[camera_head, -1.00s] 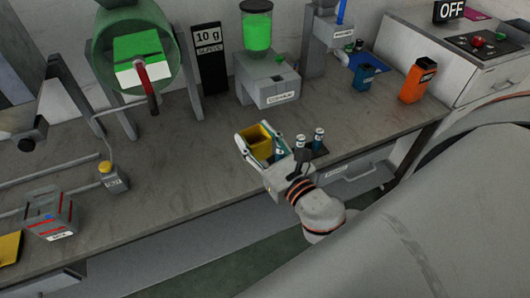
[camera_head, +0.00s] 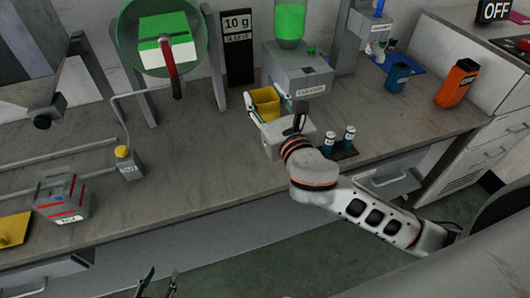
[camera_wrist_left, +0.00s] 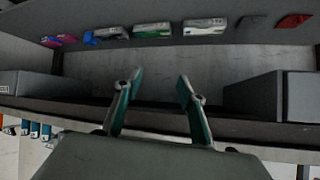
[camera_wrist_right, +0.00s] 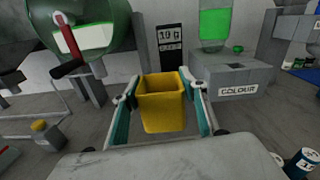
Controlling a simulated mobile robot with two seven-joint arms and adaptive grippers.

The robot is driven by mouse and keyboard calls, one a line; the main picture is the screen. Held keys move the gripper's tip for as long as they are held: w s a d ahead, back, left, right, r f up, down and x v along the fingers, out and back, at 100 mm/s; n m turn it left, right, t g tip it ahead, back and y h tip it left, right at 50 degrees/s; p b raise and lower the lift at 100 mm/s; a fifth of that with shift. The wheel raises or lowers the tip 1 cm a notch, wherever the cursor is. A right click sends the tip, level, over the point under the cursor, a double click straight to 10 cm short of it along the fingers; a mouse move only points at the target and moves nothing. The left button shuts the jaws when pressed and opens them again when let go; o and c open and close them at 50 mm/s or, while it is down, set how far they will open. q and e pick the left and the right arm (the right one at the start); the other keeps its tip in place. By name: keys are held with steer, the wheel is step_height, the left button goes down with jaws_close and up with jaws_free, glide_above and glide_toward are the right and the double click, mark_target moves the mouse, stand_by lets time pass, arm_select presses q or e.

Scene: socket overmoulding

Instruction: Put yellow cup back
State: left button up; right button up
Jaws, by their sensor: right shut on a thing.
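The yellow cup (camera_head: 265,103) is an open-topped square cup. My right gripper (camera_head: 269,108) is shut on it, with one finger on each side, and holds it in front of the colour dispenser. In the right wrist view the yellow cup (camera_wrist_right: 163,102) sits upright between the two fingers (camera_wrist_right: 162,112) and looks empty. My left gripper (camera_head: 159,283) shows at the bottom edge of the head view, low in front of the table. In the left wrist view its fingers (camera_wrist_left: 154,100) are apart with nothing between them.
The colour dispenser (camera_head: 297,80) stands behind the cup. A scale display (camera_head: 238,48) reads 10 g. A green drum (camera_head: 160,40), a button box (camera_head: 128,163) and a yellow plate (camera_head: 14,229) are to the left. The front middle of the table is clear.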

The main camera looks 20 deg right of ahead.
step_height(320, 180, down, 17)
steer(key=b, duration=0.5)
steer(key=shift+f, duration=0.15)
arm_select(q)
step_height(320, 180, down, 6)
steer(key=shift+s+a, duration=0.25)
steer(key=shift+s, duration=0.05)
arm_select(e)
steer(key=o, duration=1.5)
steer(key=shift+c, duration=0.2)
